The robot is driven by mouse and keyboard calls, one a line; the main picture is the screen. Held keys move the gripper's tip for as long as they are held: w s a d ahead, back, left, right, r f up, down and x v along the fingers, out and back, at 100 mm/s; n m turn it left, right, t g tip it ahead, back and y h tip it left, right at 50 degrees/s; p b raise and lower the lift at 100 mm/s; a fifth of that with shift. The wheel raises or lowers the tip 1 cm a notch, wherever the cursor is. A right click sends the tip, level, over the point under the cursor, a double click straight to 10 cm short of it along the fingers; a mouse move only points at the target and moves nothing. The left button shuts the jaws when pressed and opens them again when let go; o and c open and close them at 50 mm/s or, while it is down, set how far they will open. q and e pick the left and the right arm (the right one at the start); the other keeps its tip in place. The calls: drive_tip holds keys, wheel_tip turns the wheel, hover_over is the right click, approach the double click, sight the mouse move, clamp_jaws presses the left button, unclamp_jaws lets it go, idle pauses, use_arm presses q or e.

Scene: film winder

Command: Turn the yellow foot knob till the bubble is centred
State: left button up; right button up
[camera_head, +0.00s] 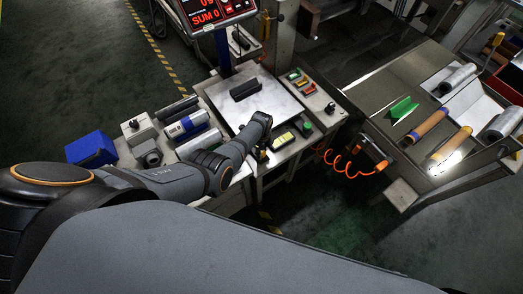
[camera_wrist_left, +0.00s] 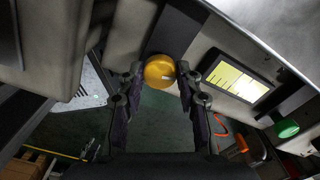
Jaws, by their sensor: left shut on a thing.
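The yellow foot knob (camera_wrist_left: 160,71) shows in the left wrist view as a round yellow disc with a small white mark toward its right edge. My left gripper (camera_wrist_left: 158,80) has one finger at each side of the knob and is shut on it. In the head view my left gripper (camera_head: 262,153) is at the front edge of the scale, and it mostly hides the knob. The level window (camera_wrist_left: 238,80) is a pale yellow strip with dark lines, right of the knob; it also shows in the head view (camera_head: 283,140). I cannot make out the bubble's place. My right gripper is not in view.
The scale's metal plate (camera_head: 270,107) carries a dark block (camera_head: 245,89). A green button (camera_wrist_left: 287,129) is right of the level. Film rolls (camera_head: 186,124) and a blue box (camera_head: 91,149) are left. An orange coiled hose (camera_head: 346,165) hangs at the right bench.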

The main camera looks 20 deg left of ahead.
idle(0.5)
use_arm(q)
drive_tip(key=o, duration=1.2)
drive_tip(key=shift+c, duration=0.2)
wheel_tip(320, 180, up, 12)
